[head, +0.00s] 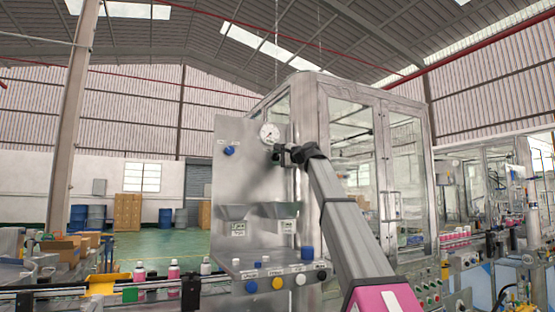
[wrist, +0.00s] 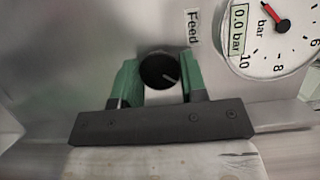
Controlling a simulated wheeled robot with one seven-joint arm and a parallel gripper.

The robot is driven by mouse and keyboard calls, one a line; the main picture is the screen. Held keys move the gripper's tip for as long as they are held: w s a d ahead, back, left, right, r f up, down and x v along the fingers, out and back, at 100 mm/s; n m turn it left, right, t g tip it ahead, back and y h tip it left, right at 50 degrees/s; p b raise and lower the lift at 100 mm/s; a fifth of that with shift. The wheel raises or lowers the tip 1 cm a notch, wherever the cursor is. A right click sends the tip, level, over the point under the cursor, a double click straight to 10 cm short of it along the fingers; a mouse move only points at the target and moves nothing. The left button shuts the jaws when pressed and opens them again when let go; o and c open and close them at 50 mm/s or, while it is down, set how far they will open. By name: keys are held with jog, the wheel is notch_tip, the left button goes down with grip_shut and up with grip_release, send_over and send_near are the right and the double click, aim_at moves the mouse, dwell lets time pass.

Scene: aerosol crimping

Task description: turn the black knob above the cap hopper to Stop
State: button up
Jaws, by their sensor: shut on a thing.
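The black knob (wrist: 158,70) sits on the grey metal panel (head: 250,180). In the wrist view its white pointer line points to the lower right. My gripper (wrist: 160,76) has its two green fingers on either side of the knob and is shut on it. A label reading "Feed" (wrist: 193,28) is beside the knob. In the head view my gripper (head: 279,153) is at the panel just below the gauge and hides the knob there. Two small metal hoppers (head: 233,212) are lower on the panel; I cannot read their labels.
A pressure gauge (wrist: 270,40) showing 0.0 bar is close to my gripper, and also shows in the head view (head: 269,132). A blue knob (head: 229,150) is left on the panel. A glazed machine cabinet (head: 350,135) stands behind. Bottles (head: 173,269) line the conveyor below.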

jog(key=shift+f+m+t, duration=0.1)
jog(key=shift+m+t, duration=0.2)
jog(key=shift+m, duration=0.2)
jog(key=o, duration=0.9)
jog(key=v, duration=1.1)
